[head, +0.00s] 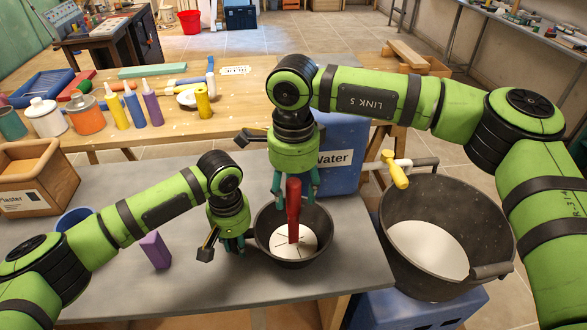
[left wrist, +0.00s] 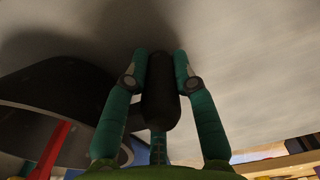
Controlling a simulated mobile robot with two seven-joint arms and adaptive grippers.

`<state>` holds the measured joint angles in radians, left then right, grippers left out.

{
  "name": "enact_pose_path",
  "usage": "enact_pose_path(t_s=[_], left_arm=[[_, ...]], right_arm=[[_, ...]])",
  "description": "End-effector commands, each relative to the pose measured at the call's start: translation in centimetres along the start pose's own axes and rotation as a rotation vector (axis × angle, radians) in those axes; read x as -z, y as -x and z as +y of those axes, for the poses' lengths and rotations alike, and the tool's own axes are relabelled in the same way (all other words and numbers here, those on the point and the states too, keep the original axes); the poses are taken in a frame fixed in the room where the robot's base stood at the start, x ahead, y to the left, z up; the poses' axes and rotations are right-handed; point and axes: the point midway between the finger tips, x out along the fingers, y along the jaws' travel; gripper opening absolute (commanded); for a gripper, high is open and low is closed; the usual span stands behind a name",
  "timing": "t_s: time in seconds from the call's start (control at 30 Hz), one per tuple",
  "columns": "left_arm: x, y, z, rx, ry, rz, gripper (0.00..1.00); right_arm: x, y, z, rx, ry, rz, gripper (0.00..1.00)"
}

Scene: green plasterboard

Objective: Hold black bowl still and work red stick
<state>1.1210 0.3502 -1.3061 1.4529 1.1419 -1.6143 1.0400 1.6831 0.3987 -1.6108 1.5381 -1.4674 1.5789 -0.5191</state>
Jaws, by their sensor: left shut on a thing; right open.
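The black bowl (head: 268,236) stands on the grey table, with a pale white layer marked by dark lines at its bottom. My left gripper (head: 238,246) is at the bowl's left side. In the left wrist view its fingers are shut on the bowl's dark, rounded handle (left wrist: 160,90), and part of the bowl (left wrist: 75,88) shows at left. The red stick (head: 293,212) stands nearly upright in the bowl, its lower end over the white layer. It also shows in the left wrist view (left wrist: 54,150). My right gripper (head: 296,192) is open, its fingers around the stick's upper part.
A large black tub (head: 480,215) with white contents is at the right, below a yellow-handled tap (head: 394,170). A blue water container (head: 343,155) stands behind the bowl. A purple block (head: 155,250), blue bowl (head: 74,220) and wooden box (head: 42,180) are at the left.

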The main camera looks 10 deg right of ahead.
Motion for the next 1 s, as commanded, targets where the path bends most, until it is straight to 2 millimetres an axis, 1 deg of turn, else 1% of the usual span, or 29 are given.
enact_pose_path(t_s=[0.1,0.2,0.47,0.5,0.57,0.6,0.73,0.77,0.8,0.83,1.0], left_arm=[[-0.03,-0.04,0.02,0.0,0.0,-0.001,0.0],[-0.03,-0.04,0.03,0.0,0.0,-0.001,0.0],[-0.03,-0.05,0.03,-0.001,0.0,-0.001,0.0],[-0.03,-0.05,0.03,-0.001,0.0,-0.001,0.0],[-0.03,-0.05,0.03,-0.001,0.0,-0.001,0.0],[-0.02,-0.05,0.03,-0.001,0.0,0.0,0.0],[-0.02,-0.04,0.03,-0.001,0.0,0.0,0.0],[-0.02,-0.04,0.03,-0.001,0.0,0.0,0.0],[-0.02,-0.04,0.03,-0.001,0.0,0.0,0.0],[-0.02,-0.04,0.03,-0.001,0.0,0.0,0.0],[-0.02,-0.04,0.03,-0.001,-0.001,0.0,0.0]], right_arm=[[0.02,-0.97,0.0,0.001,0.0,0.0,0.55],[0.02,-1.31,0.01,0.001,0.0,0.0,0.55],[0.01,-1.39,0.01,0.001,0.0,0.0,0.55],[0.01,-1.39,0.01,0.001,0.0,-0.001,0.39],[0.01,-1.38,0.01,0.001,0.0,-0.001,0.15],[0.0,-1.38,0.01,0.001,0.0,-0.001,0.0],[0.0,-1.38,0.01,0.0,0.0,-0.001,0.0],[0.0,-1.38,0.01,0.0,0.0,-0.001,0.23],[0.0,-1.38,0.01,0.0,0.0,-0.001,0.07],[0.0,-1.39,0.01,0.0,0.0,-0.001,0.0],[0.0,-1.39,0.02,0.0,0.0,-0.001,0.0]])
